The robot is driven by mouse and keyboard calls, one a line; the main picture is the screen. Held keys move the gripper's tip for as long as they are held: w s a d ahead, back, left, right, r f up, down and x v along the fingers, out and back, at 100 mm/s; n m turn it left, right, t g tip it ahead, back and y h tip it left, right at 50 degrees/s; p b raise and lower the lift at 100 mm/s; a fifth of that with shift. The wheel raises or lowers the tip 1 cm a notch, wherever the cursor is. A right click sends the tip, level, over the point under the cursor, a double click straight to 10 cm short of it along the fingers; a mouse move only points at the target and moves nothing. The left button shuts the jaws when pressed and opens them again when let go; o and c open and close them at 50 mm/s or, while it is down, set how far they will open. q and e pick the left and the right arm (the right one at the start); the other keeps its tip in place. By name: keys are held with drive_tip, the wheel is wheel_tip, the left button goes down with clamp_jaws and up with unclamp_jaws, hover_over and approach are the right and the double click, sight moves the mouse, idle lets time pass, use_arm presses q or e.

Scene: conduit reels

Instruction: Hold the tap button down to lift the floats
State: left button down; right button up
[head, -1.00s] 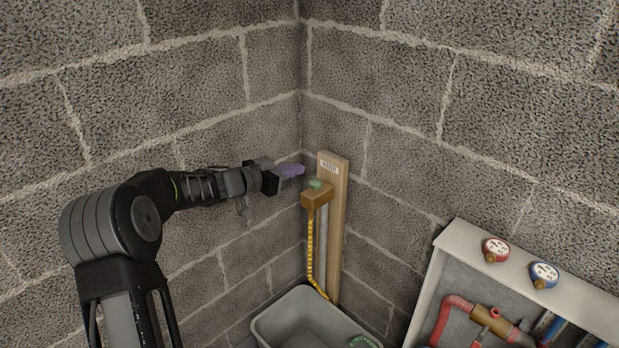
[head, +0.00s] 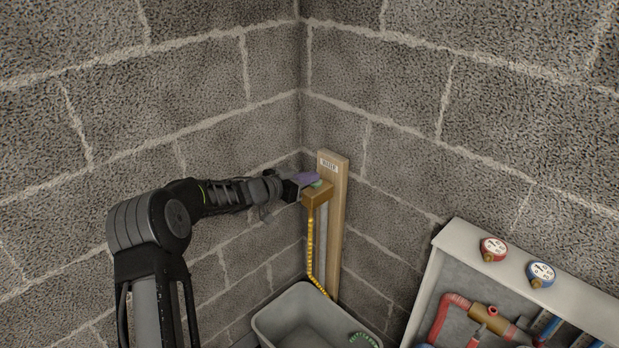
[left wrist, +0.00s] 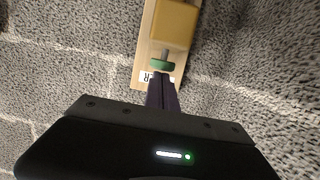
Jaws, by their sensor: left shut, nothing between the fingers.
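A brass tap block (head: 316,198) is fixed on a wooden post (head: 337,230) in the corner, with a green button (head: 316,184) on its top. In the left wrist view the green button (left wrist: 162,65) sits on a short stem at the tap block (left wrist: 175,22). My left gripper (head: 308,178) is shut and empty, its purple fingertips right at the button. The left wrist view shows the fingertips (left wrist: 161,82) just short of or at the button's edge; I cannot tell whether they touch. A grey tub (head: 290,315) stands below, with a green ring-like item (head: 366,338) inside. My right gripper is out of view.
A yellow hose (head: 310,250) hangs from the tap toward the tub. A label (head: 328,165) is on the post. Block walls close in the corner behind.

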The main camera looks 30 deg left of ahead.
use_arm(q)
wheel_tip(320, 180, down, 2)
drive_tip(key=shift+f, duration=0.1)
drive_tip(key=shift+s+f, duration=0.15)
drive_tip(key=shift+f, duration=0.2)
idle(2.3)
drive_tip(key=shift+s+b, duration=0.15)
drive_tip(key=shift+b, duration=0.15)
drive_tip(key=r+b+v, duration=0.1)
drive_tip(key=v, duration=0.6)
drive_tip(key=shift+s+a+r, duration=0.1)
drive_tip(key=shift+a, duration=0.05)
idle(0.3)
